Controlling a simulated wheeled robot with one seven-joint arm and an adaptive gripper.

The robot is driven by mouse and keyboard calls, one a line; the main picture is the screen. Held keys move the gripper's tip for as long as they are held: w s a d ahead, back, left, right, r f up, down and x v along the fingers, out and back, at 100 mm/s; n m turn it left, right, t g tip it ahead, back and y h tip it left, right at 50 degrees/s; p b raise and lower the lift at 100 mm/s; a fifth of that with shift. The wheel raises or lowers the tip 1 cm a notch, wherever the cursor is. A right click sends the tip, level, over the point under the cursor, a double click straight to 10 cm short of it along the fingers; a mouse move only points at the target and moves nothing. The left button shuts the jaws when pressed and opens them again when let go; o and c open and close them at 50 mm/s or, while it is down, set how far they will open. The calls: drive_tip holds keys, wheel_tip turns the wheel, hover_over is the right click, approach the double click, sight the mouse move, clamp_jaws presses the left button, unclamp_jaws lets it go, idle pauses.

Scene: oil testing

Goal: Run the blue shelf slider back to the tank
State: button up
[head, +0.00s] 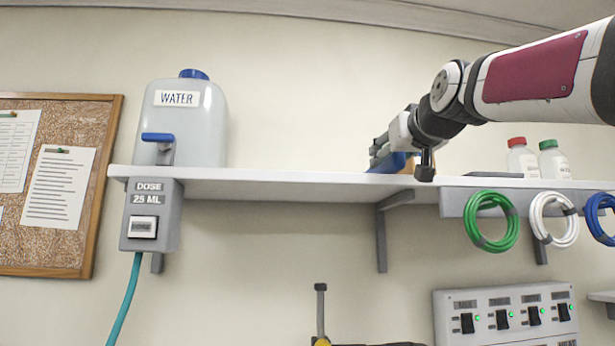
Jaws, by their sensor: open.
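A blue piece (386,163), which looks like the shelf slider, sits on the white shelf (290,180) under my gripper. A tan or orange part shows at its right side. My gripper (402,160) is open, its fingers pointing down around or just in front of the blue piece; I cannot tell whether they touch it. My gripper partly hides the piece. The tank (205,125), a translucent container labelled WATER with a blue cap, stands at the left end of the shelf. A blue lever (157,137) is at its front.
A grey DOSE 25 ML box (152,215) hangs under the shelf's left end, with a teal hose below. Two bottles (538,160) stand right of my gripper. Green, white and blue coils (491,245) hang below them. The shelf between tank and gripper is clear.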

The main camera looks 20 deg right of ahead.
drive_tip(key=shift+w+d, duration=0.1)
drive_tip(key=shift+w, duration=0.35)
clamp_jaws()
